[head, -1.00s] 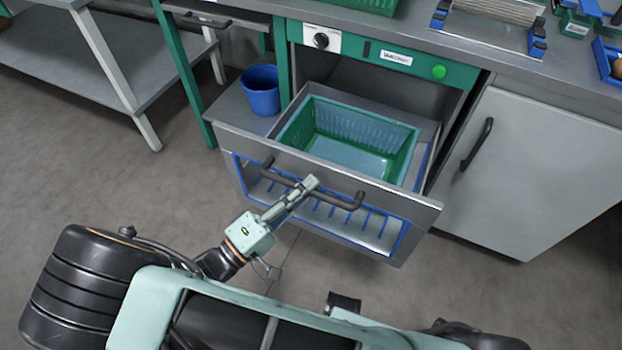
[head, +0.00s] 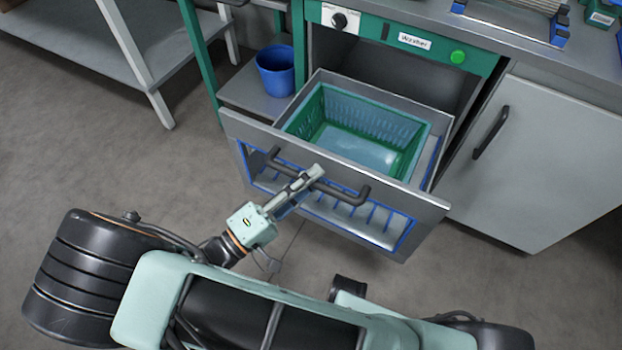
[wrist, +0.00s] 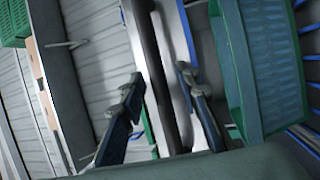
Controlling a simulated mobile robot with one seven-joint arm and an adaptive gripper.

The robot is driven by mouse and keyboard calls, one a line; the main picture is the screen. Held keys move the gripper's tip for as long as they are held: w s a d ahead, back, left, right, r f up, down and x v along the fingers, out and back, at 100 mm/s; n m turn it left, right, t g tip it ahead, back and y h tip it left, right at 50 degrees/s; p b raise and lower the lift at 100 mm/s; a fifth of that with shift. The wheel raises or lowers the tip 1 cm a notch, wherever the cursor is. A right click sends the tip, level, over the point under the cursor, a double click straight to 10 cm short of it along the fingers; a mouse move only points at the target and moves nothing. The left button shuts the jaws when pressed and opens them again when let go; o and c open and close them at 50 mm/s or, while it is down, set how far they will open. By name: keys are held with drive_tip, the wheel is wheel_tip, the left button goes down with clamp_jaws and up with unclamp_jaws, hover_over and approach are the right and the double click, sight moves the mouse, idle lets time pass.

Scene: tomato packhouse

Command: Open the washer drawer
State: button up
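The washer drawer (head: 408,200) is pulled well out of the washer cabinet, with its grey front toward me. A dark bar handle (head: 347,190) runs across that front. My gripper (head: 316,172) is at the middle of the handle. In the wrist view the handle (wrist: 152,62) passes between the two spread fingers of my gripper (wrist: 159,75), with a gap visible on each side of it. A green basket (head: 420,138) sits inside the drawer.
The washer panel (head: 470,68) has a knob and a green button. A blue bucket (head: 275,72) stands on a low shelf at the left. A closed grey cabinet door (head: 550,160) is at the right. The floor in front is clear.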

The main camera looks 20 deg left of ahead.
drive_tip(key=v, duration=0.7)
drive_tip(key=shift+s, duration=0.15)
drive_tip(key=shift+a, duration=0.15)
idle(0.4)
